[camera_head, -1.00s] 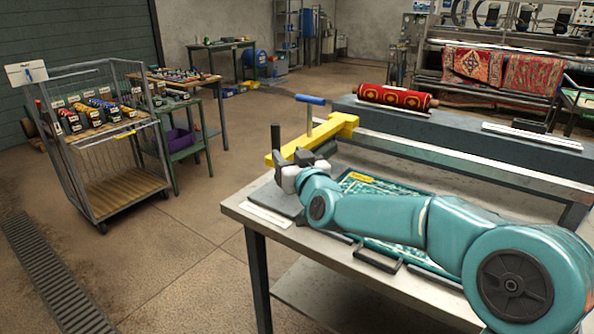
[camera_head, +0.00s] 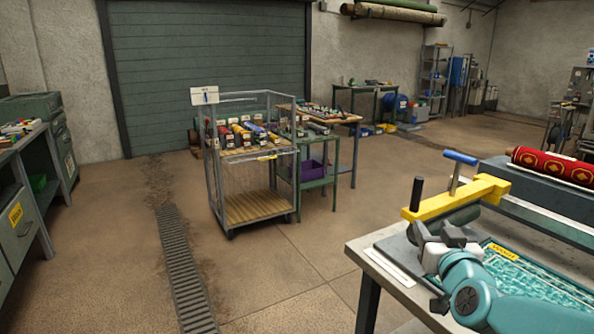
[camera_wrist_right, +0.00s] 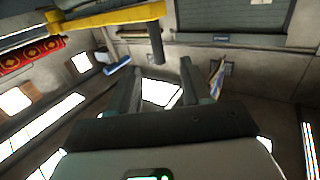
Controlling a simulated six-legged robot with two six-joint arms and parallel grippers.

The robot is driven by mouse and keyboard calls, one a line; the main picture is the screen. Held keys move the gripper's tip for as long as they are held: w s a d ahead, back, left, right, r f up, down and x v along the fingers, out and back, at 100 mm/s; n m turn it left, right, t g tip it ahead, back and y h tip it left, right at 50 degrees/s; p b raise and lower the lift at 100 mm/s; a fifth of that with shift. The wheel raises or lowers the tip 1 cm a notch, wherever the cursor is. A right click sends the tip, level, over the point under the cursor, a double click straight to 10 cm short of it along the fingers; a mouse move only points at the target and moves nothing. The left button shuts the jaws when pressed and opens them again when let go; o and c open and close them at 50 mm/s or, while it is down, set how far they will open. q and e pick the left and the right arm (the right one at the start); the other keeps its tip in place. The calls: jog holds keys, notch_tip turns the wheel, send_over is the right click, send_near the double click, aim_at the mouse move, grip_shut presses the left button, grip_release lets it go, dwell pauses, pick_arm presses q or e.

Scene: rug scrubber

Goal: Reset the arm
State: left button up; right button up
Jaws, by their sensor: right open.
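My right gripper (camera_head: 432,232) is open at the near left part of the workbench, just below a yellow bar tool (camera_head: 458,196). The tool has a black upright handle (camera_head: 416,194) and a blue cross handle (camera_head: 460,158). In the right wrist view the two dark fingers of my right gripper (camera_wrist_right: 161,82) stand apart with nothing held between them. There the yellow bar (camera_wrist_right: 110,18) crosses the top left, and the black handle (camera_wrist_right: 157,44) shows beyond the fingertips. My left gripper is not in view.
The workbench (camera_head: 405,291) holds a teal patterned panel (camera_head: 535,284). A rolled red rug (camera_head: 555,163) lies on the dark ledge behind. A drain grate (camera_head: 182,270) crosses open floor. Green cabinets (camera_head: 20,215) stand at left.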

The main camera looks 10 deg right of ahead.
jog(key=w+a+f+n+g+y+p, duration=0.1)
jog(key=a+f+g, duration=0.1)
jog(key=f, duration=0.4)
jog(key=w+a+f+g+y+p, duration=0.1)
jog(key=a+f+p, duration=0.1)
jog(key=f, duration=0.3)
jog(key=s+a+f+n+g+y+p, duration=0.1)
jog(key=s+a+f+g+p, duration=0.2)
jog(key=f, duration=0.6)
jog(key=s+a+f+g+y, duration=0.2)
jog(key=s+a+f, duration=0.3)
jog(key=f, duration=0.4)
jog(key=s+a+f+g, duration=0.3)
jog(key=s, duration=0.5)
jog(key=s+a+f+m+g+y+p, duration=0.1)
jog(key=s+a+f+g, duration=0.2)
jog(key=s, duration=0.5)
jog(key=s+a+f+g+y, duration=0.1)
jog(key=s+a+f+g, duration=0.1)
jog(key=s+f, duration=0.3)
jog(key=s+a, duration=0.1)
jog(key=s, duration=0.2)
jog(key=shift+a+m+g+p, duration=0.25)
jog(key=shift+m+g+p, duration=0.15)
jog(key=shift+f, duration=0.1)
jog(key=shift+c, duration=0.5)
